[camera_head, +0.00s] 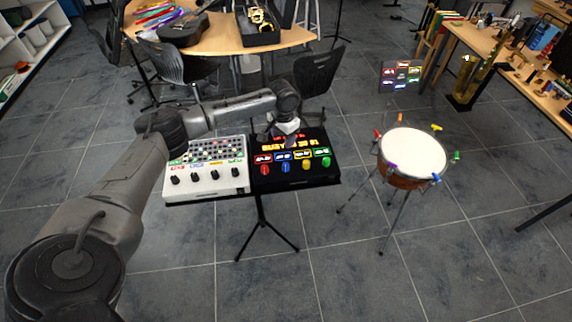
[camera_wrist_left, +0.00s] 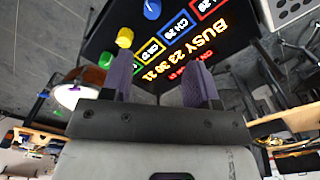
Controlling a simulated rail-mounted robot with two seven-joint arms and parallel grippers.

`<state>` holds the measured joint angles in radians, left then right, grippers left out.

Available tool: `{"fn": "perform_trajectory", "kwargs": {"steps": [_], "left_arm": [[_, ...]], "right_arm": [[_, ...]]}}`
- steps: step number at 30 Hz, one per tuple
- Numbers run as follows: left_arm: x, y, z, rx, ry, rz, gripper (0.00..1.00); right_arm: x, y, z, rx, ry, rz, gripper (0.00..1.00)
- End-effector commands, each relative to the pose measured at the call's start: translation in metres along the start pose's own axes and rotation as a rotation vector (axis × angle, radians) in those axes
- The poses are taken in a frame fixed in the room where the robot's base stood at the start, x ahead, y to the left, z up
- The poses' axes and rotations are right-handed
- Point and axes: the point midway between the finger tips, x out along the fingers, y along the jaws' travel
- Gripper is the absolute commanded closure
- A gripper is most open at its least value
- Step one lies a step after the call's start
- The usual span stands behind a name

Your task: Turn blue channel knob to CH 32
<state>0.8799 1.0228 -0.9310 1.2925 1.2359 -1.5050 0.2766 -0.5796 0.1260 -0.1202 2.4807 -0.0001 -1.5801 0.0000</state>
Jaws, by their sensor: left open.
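The black panel (camera_head: 318,180) stands beside a white panel. It carries red, blue, yellow and green knobs in a row under matching lit labels. The blue knob (camera_head: 285,167) is second from the left; it shows at the top edge of the left wrist view (camera_wrist_left: 152,8). The blue-framed label (camera_wrist_left: 182,26) seems to read CH 29, though I cannot be sure. An orange display above reads BUSY with numbers. My left gripper (camera_head: 284,137) is over the panel's back part, near the display. In the wrist view its purple fingers (camera_wrist_left: 160,66) are apart, empty and clear of the blue knob.
The white panel (camera_head: 205,186) with black knobs adjoins on the left. A drum (camera_head: 413,152) on a tripod stands to the right. A small lit sign (camera_head: 400,76) is behind it. Tables and chairs lie further back. Floor in front is clear around the stand's legs.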

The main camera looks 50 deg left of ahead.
Motion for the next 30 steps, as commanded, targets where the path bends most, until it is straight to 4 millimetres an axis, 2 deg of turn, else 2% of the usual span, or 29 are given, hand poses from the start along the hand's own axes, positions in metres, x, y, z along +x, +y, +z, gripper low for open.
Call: {"fn": "perform_trajectory", "kwargs": {"steps": [2,8,21,30], "left_arm": [[0.0,0.007,0.0,-0.045,-0.002,0.038,0.46],[0.013,0.008,0.0,-0.09,0.0,0.033,0.46],[0.092,0.011,-0.001,-0.088,0.0,0.032,0.46],[0.128,0.011,-0.001,-0.088,0.002,0.032,0.46]], "right_arm": [[0.0,0.0,0.0,0.0,0.0,0.0,0.57],[0.002,-0.001,0.001,0.002,0.0,-0.001,0.57],[0.009,-0.003,0.003,0.009,0.0,-0.007,0.57],[0.014,-0.003,0.004,0.009,0.0,-0.007,0.57]]}}
